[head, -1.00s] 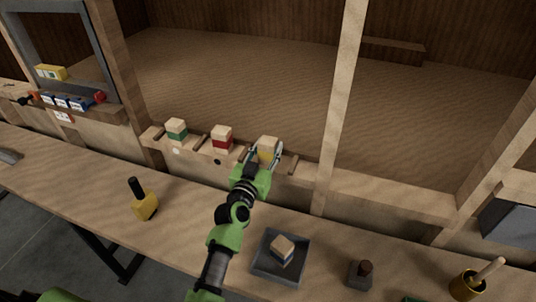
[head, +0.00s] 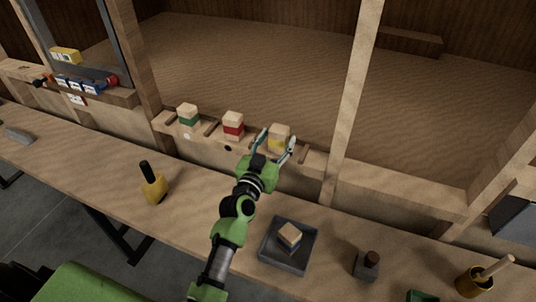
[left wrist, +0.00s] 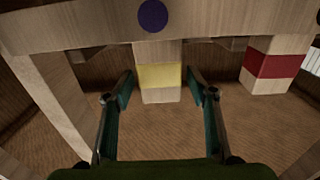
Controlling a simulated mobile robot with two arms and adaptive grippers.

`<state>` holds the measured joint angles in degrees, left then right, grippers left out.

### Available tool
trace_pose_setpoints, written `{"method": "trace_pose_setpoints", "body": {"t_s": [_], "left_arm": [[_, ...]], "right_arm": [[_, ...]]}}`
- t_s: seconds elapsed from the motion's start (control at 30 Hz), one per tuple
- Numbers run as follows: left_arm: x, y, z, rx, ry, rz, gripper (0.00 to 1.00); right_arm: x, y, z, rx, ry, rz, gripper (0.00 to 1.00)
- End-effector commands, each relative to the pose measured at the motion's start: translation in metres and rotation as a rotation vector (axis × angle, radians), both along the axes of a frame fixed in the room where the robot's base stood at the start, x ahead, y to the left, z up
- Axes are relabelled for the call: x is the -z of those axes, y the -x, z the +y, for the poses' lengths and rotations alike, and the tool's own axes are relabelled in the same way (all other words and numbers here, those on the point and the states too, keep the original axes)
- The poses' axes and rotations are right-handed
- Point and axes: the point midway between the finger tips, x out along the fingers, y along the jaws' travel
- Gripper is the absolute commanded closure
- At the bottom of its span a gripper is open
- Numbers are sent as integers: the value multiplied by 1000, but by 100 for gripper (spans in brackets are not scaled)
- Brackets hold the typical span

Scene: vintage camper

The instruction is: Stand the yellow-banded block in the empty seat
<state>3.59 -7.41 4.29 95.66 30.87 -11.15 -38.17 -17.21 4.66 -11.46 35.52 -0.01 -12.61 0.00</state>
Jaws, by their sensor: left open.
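The yellow-banded block (head: 279,138) stands upright on the wooden ledge (head: 314,158), to the right of the red-banded block (head: 233,125) and the green-banded block (head: 188,115). It also shows in the left wrist view (left wrist: 160,77), where the picture looks upside down and a dark blue dot (left wrist: 153,15) marks the ledge face by it. My left gripper (head: 277,143) is open, with its fingers apart on either side of the block and gaps to both in the left wrist view (left wrist: 158,85). My right gripper is not in view.
A dark tray (head: 268,258) on the bench holds another block (head: 290,236). A yellow tool with a black handle (head: 153,184), a dark stamp-like object (head: 367,265) and a brass pot (head: 472,283) stand on the bench. A wooden post (head: 356,90) rises right of the ledge.

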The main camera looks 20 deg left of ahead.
Motion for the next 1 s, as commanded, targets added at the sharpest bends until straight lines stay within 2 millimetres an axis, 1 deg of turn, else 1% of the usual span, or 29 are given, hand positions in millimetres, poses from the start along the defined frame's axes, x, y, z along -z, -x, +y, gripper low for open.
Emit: {"method": "trace_pose_setpoints", "body": {"t_s": [0.03, 0.2, 0.3, 0.43, 0.5, 0.63, 1.0], "left_arm": [[1, 12, 0, -1, 0, 0, 48], [3, 50, 2, -1, 0, 2, 48], [2, 69, 2, 0, 0, 1, 48], [1, 87, 3, 0, 0, 0, 48], [0, 92, 3, 0, 0, -1, 48], [-1, 98, 3, 0, 1, -1, 48], [-1, 98, 3, 0, 1, -2, 48]], "right_arm": [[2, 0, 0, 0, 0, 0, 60], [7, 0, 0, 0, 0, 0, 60], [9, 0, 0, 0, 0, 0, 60], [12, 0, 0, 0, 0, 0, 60], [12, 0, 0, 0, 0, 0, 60], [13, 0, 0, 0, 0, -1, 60], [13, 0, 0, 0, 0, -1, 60]]}}
